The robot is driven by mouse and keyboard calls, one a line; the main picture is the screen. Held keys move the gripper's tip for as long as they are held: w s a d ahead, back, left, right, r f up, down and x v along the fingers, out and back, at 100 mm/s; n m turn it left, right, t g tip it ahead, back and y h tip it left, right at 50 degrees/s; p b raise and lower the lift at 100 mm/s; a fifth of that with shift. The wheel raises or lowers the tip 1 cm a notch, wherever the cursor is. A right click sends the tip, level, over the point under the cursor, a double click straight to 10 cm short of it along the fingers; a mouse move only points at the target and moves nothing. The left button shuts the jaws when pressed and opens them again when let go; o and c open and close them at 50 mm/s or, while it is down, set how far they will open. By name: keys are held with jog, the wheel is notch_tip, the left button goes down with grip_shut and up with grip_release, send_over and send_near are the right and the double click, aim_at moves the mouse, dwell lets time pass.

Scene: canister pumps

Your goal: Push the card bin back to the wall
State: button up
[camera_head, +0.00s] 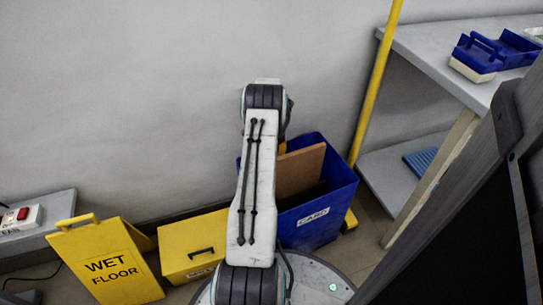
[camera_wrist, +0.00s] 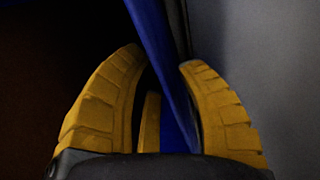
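The card bin (camera_head: 323,216) is a blue open box with a white CARD label, standing on the floor in front of the wall, right of my arm. Brown cardboard (camera_head: 299,171) stands in it. My arm hides its left part. In the wrist view, a blue wall of the bin (camera_wrist: 160,45) runs between the yellow fingers of my gripper (camera_wrist: 162,62). The fingertips are close on both sides of this wall and look shut on it. In the head view my gripper is mostly hidden behind the arm. The grey wall (camera_head: 150,100) rises behind the bin.
A yellow box (camera_head: 190,243) stands left of the bin, beside a yellow WET FLOOR sign (camera_head: 105,265). A yellow pole (camera_head: 377,85) and a grey shelved bench (camera_head: 435,50) stand to the right. A dark panel (camera_head: 470,230) fills the lower right.

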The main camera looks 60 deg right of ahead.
notch_tip(320, 180, up, 12)
dwell(0.6)
jog(key=shift+s, duration=0.1)
dwell(0.7)
